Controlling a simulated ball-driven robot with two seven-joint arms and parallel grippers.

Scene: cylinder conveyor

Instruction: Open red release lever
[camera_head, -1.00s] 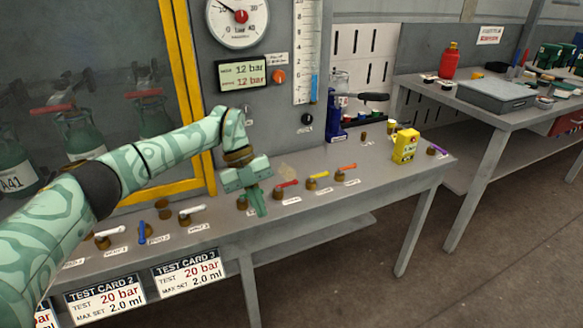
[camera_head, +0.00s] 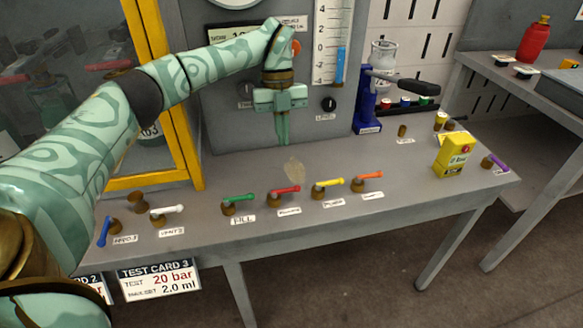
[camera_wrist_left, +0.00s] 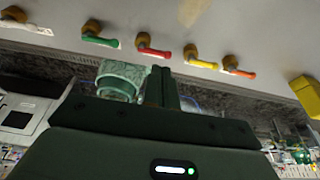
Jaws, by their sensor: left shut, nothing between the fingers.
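The red release lever (camera_head: 285,189) sits on a brass base on the grey bench, between the green lever (camera_head: 238,198) and the yellow lever (camera_head: 328,184). Its handle points right, in line with its neighbours. The red lever also shows in the left wrist view (camera_wrist_left: 153,52), just beyond the fingertips. My left gripper (camera_head: 283,140) is shut and empty, fingers pointing down, above and behind the red lever and apart from it. In the left wrist view its closed fingers (camera_wrist_left: 162,75) show below the red lever. My right gripper is not in view.
An orange lever (camera_head: 368,176), a white lever (camera_head: 166,210) and a blue lever (camera_head: 104,231) stand along the same bench. A yellow box (camera_head: 453,157) is at the right. A yellow frame (camera_head: 178,110) rises at the left. The bench behind the levers is mostly clear.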

